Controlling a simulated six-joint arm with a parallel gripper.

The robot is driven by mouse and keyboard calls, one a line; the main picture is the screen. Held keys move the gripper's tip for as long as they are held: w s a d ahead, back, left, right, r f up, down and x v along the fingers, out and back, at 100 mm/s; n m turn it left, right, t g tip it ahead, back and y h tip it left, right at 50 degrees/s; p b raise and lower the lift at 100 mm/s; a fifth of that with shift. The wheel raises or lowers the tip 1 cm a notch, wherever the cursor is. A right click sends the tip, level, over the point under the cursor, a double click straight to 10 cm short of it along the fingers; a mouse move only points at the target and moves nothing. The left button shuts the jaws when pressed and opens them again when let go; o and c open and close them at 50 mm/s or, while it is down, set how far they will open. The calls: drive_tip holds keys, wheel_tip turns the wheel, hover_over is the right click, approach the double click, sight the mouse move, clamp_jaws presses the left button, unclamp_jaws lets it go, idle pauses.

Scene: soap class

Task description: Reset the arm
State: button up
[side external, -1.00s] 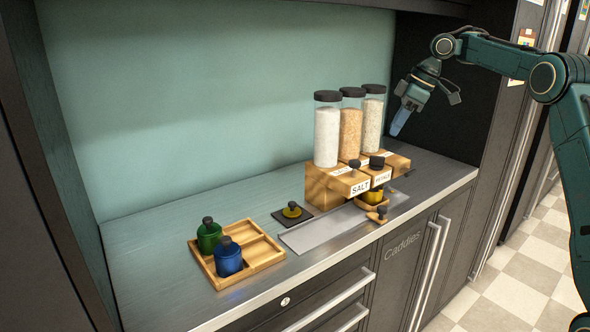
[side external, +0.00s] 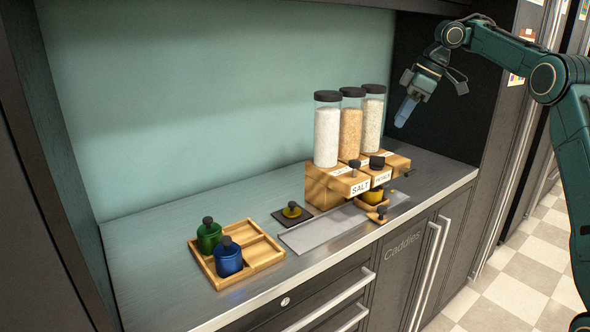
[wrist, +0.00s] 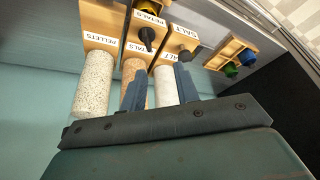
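My gripper (side external: 406,110) hangs in the air to the right of the dispenser stand, above the counter's right end, with its blue fingers pointing down. In the wrist view its two blue fingers (wrist: 160,78) stand apart, with nothing seen between them. The wooden dispenser stand (side external: 325,192) holds three clear tubes: white salt (side external: 326,138), tan petals (side external: 350,132) and pale pellets (side external: 372,122). A yellow jar (side external: 375,195) sits under the stand's front, partly hidden.
A wooden tray (side external: 263,254) at the left holds a green jar (side external: 208,238) and a blue jar (side external: 228,261). A dark wall stands behind my gripper.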

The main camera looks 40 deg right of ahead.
drive_tip(key=s+a+r+m+t, duration=0.1)
drive_tip(key=s+a+r+m, duration=0.15)
drive_tip(key=s+a, duration=0.5)
drive_tip(key=s+a+r+m, duration=0.1)
drive_tip(key=s+a+r, duration=0.3)
drive_tip(key=a, duration=0.6)
drive_tip(key=s+f+m+h, duration=0.1)
drive_tip(key=s+f+m, duration=0.1)
drive_tip(key=s+f, duration=0.4)
drive_tip(key=s+f+m+h, duration=0.1)
drive_tip(key=s+f, duration=0.6)
drive_tip(key=s, duration=0.7)
drive_tip(key=shift+s+a+f+m+t+h, duration=0.25)
drive_tip(key=shift+a+m+t+h, duration=0.1)
drive_tip(key=shift+a+t+h, duration=0.05)
